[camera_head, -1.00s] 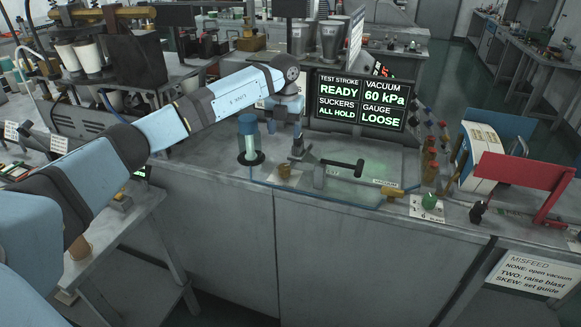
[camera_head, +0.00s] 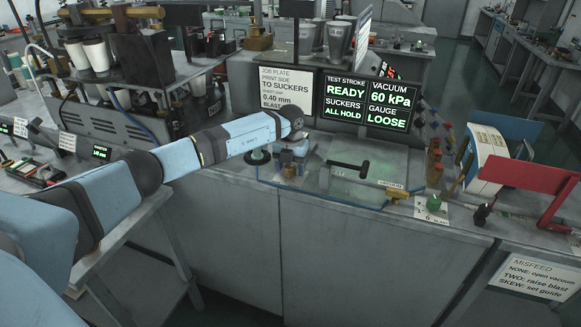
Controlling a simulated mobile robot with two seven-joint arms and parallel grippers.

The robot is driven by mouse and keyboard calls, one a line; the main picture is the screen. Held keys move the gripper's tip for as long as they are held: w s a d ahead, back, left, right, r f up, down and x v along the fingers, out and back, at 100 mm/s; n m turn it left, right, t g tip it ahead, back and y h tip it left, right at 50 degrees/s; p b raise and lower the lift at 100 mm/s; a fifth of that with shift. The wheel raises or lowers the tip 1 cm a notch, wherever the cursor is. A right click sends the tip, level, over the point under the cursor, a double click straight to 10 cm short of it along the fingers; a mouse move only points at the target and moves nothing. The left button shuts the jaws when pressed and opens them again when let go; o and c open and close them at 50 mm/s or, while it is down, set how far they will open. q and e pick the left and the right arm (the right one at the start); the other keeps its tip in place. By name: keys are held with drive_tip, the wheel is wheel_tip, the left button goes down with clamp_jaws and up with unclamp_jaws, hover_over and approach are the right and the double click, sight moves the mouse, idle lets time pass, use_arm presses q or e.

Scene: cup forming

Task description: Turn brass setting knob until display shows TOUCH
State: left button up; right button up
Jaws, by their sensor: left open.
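The small brass setting knob (camera_head: 289,171) stands on the bench top near its front edge, at the middle of the picture. My left gripper (camera_head: 289,163) points down right at the knob, with the light blue wrist above it. The jaws are open; they are small here, and I cannot tell whether they touch the knob. The dark display (camera_head: 365,103) behind reads TEST STROKE READY, SUCKERS ALL HOLD, VACUUM 60 kPa and GAUGE LOOSE. My right gripper is not in view.
A black-handled lever (camera_head: 349,168) lies right of the knob. A brass vacuum valve (camera_head: 397,194) and a green knob (camera_head: 433,203) sit further right. My left arm hides most of a post on a dark round base (camera_head: 258,158). A white job plate sign (camera_head: 287,90) stands behind.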

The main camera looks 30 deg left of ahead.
use_arm(q)
drive_tip(key=shift+c, duration=0.2)
drive_tip(key=c, duration=0.9)
drive_tip(key=shift+m, duration=0.3)
drive_tip(key=m+b, duration=0.2)
drive_tip(key=m, duration=0.2)
drive_tip(key=shift+m+b, duration=0.45)
drive_tip(key=shift+m, duration=1.05)
drive_tip(key=o, duration=0.9)
